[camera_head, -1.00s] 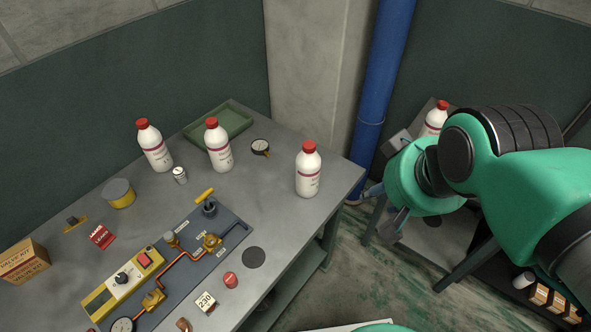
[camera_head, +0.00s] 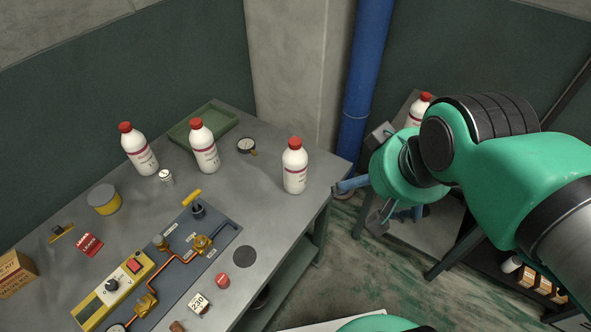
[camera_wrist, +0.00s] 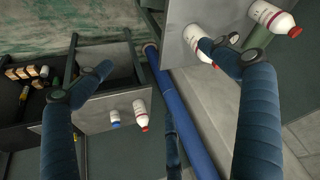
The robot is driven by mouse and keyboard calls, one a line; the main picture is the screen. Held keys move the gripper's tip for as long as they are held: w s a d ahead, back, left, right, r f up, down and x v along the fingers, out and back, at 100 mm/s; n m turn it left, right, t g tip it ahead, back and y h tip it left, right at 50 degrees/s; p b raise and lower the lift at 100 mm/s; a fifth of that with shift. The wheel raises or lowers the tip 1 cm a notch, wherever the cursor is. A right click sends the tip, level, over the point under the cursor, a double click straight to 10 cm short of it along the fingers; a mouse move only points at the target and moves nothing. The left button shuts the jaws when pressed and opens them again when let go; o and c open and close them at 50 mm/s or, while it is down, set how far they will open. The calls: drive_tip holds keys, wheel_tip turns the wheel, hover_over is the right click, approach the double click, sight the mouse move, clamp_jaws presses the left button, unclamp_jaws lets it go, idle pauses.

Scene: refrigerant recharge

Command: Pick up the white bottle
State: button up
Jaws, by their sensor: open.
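Several white bottles with red caps are in view. On the grey workbench (camera_head: 180,222), one bottle (camera_head: 138,150) stands at the left, one (camera_head: 204,146) near the middle and one (camera_head: 295,166) near the right corner. Another bottle (camera_head: 418,108) stands on the side table, partly hidden by my arm; it also shows in the wrist view (camera_wrist: 140,115). My gripper (camera_head: 360,206) is open and empty, just off the bench's right corner. In the wrist view its fingers (camera_wrist: 154,58) are spread wide, the right one close to a bench bottle (camera_wrist: 207,49).
A blue pipe (camera_head: 366,75) rises behind the bench corner. A green tray (camera_head: 204,122), a gauge (camera_head: 246,146), a small can (camera_head: 166,176) and a manifold panel (camera_head: 160,262) occupy the bench. Bare bench surrounds the right bottle. A blue-capped container (camera_wrist: 115,119) stands on the side table.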

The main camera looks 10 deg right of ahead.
idle(0.3)
drive_tip(key=w+a+f+m+g+y+p, duration=0.2)
drive_tip(key=a+f+m+g+y+p, duration=0.2)
drive_tip(key=a+f+m, duration=0.15)
drive_tip(key=m+t+y+p, duration=0.6)
drive_tip(key=m+t+p, duration=0.3)
drive_tip(key=m, duration=1.3)
approach(300, 177)
drive_tip(key=shift+d+r+n, duration=0.1)
drive_tip(key=shift+d+n, duration=0.15)
drive_tip(key=shift+b+x, duration=0.4)
drive_tip(key=shift+x, duration=3.7)
drive_tip(key=shift+a, duration=0.2)
